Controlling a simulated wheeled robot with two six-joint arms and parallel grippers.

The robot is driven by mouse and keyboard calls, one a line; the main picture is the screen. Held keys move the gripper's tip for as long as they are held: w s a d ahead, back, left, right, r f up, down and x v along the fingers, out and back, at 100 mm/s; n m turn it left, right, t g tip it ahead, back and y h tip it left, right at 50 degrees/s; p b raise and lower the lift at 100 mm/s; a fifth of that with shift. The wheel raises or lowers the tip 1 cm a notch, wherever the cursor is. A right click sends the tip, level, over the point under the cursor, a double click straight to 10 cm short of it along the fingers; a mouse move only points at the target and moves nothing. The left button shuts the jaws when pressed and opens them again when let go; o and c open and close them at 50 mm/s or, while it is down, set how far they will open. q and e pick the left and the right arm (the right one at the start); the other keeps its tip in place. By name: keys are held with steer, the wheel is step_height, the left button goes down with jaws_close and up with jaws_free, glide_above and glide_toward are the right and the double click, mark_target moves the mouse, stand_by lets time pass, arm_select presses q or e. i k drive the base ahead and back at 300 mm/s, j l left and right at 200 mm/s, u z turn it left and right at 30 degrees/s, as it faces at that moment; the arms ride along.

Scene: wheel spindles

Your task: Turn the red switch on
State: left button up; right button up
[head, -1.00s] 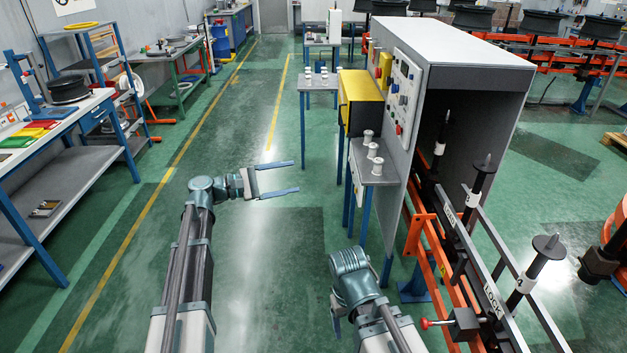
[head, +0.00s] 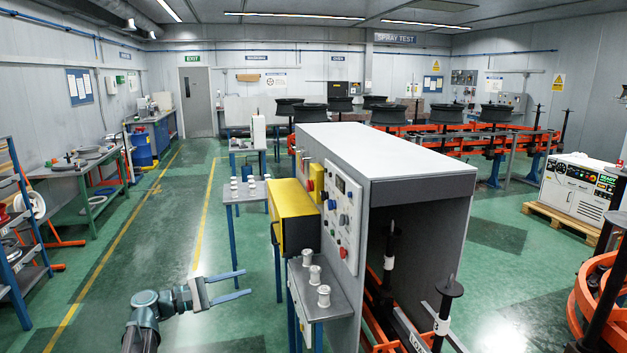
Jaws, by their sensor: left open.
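A white control panel (head: 343,215) is on the left side of a grey cabinet (head: 375,160). It carries several knobs and buttons, including a red knob (head: 342,253) low down and blue knobs above it. A red button on a yellow box (head: 311,184) sits on the same side, farther back. I cannot tell from here which red control is the red switch, or its setting. My left gripper (head: 247,283) is open and empty, left of the cabinet and apart from it, with its fingers pointing right. My right gripper is out of view.
A small grey shelf (head: 316,301) with white spools stands below the panel, beside a yellow box-shaped unit (head: 293,215). Dark spindles (head: 447,300) and orange rails are at the cabinet's open right end. The green floor left of the shelf is clear.

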mark_target(308, 183)
steer(key=i+j+z, duration=0.1)
steer(key=i, duration=0.35)
steer(key=i+j+z, duration=0.1)
steer(key=i, duration=0.4)
steer(key=i+j, duration=0.25)
steer(key=i, duration=0.2)
steer(key=i+j+z, duration=0.15)
steer(key=i, duration=0.3)
steer(key=i+j+z, duration=0.1)
steer(key=i+j, duration=0.15)
steer(key=i, duration=0.2)
